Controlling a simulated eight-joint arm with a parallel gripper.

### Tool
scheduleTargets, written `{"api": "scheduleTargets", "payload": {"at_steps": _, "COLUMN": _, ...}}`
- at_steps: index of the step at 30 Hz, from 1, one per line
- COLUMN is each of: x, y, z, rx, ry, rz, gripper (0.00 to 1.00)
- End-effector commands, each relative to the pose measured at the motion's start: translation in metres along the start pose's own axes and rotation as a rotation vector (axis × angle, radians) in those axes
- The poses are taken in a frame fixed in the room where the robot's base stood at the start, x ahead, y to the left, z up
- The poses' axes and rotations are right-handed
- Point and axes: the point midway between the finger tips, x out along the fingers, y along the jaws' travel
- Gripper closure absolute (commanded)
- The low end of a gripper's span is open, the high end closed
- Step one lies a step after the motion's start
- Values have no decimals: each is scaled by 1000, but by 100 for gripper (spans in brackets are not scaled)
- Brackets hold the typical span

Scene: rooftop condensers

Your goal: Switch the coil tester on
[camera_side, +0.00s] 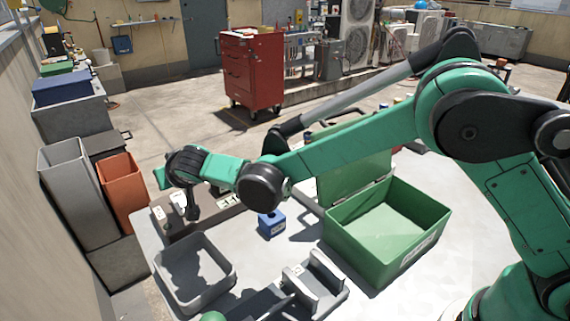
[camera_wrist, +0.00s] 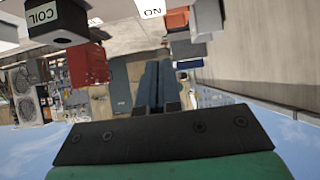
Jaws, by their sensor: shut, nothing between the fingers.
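A low brown-grey unit (camera_side: 205,222) stands at the far left of the table in the side view. It has white pieces on its left part and a white label (camera_side: 228,201) on its right part. In the wrist view, upside down, a dark block (camera_wrist: 66,24) reads COIL, and a white ON plate (camera_wrist: 150,8) sits at the top edge. My gripper (camera_side: 193,213) points down over the unit's left part, close to the white pieces; contact cannot be told. Its fingers (camera_wrist: 157,65) are together and empty. The switch's position is not clear.
A small blue box (camera_side: 271,225) stands right of the unit. A grey tray (camera_side: 232,275) and a grey holder (camera_side: 325,278) lie nearer the camera. An open green box (camera_side: 385,255) stands to the right. Tall grey and terracotta bins (camera_side: 122,190) stand left of the table.

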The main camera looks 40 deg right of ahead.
Motion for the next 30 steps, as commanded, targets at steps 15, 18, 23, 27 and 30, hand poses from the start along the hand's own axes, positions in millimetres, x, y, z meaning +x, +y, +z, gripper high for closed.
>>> {"api": "scheduleTargets", "payload": {"at_steps": 15, "x": 44, "y": 0, "z": 28, "rx": 0, "ry": 0, "rz": 0, "gripper": 100}}
{"api": "scheduleTargets", "payload": {"at_steps": 18, "x": 44, "y": 0, "z": 29, "rx": 0, "ry": 0, "rz": 0, "gripper": 100}}
{"api": "scheduleTargets", "payload": {"at_steps": 23, "x": 44, "y": 0, "z": 28, "rx": 0, "ry": 0, "rz": 1, "gripper": 100}}
{"api": "scheduleTargets", "payload": {"at_steps": 27, "x": 48, "y": 1, "z": 29, "rx": 3, "ry": -40, "rz": 3, "gripper": 100}}
{"api": "scheduleTargets", "payload": {"at_steps": 30, "x": 51, "y": 1, "z": 31, "rx": 3, "ry": -95, "rz": 4, "gripper": 100}}
